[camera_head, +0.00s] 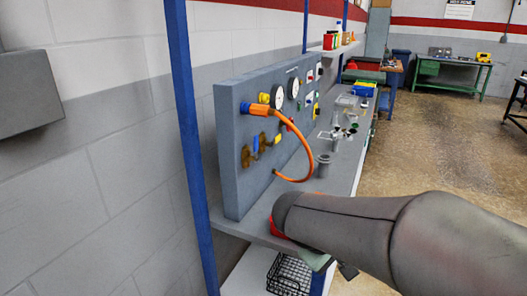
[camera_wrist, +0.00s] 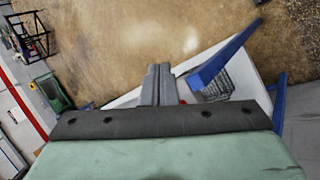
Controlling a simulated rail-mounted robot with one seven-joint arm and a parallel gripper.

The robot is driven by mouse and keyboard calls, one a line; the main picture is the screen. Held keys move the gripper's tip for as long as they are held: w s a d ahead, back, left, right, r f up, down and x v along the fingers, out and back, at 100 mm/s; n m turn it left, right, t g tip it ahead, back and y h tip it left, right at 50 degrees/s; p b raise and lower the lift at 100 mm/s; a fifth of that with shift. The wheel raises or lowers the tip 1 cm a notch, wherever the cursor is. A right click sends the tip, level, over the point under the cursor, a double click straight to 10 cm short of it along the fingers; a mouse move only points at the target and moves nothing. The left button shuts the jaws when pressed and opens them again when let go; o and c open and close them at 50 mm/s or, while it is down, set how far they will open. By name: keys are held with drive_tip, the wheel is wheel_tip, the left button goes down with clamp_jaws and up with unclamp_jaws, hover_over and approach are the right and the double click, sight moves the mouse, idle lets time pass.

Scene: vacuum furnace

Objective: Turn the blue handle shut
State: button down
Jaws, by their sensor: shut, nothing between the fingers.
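The blue handle (camera_head: 256,143) is a small upright lever on brass fittings, low on the left part of the grey panel (camera_head: 231,150) in the head view. Whether its valve is open or shut is too small to tell. My arm reaches in from the right of the head view, its end low in front of the bench, below and to the right of the handle and apart from it. My gripper (camera_wrist: 157,85) shows in the wrist view with its two grey fingers together and nothing between them. The handle is not visible in the wrist view.
An orange hose (camera_head: 311,150) loops out from the panel above the bench. A grey cylinder (camera_head: 323,166) and small parts stand on the bench top. A blue post (camera_head: 187,120) rises left of the panel. A black wire basket (camera_head: 289,274) sits on the lower shelf. Floor to the right is open.

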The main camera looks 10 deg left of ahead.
drive_tip(key=w+a+r+n+t+h+b, duration=0.1)
drive_tip(key=w+a+r+n+t, duration=0.4)
drive_tip(key=w+a, duration=0.5)
drive_tip(key=n+t+y+b, duration=0.1)
drive_tip(key=n+t+y, duration=0.1)
drive_tip(key=t, duration=0.6)
approach(254, 144)
drive_tip(key=p+x, duration=0.2)
drive_tip(key=x, duration=0.4)
drive_tip(key=shift+w+d+f, duration=0.1)
drive_tip(key=shift+w+d, duration=0.1)
drive_tip(key=shift+w, duration=0.15)
drive_tip(key=shift+p, duration=0.35)
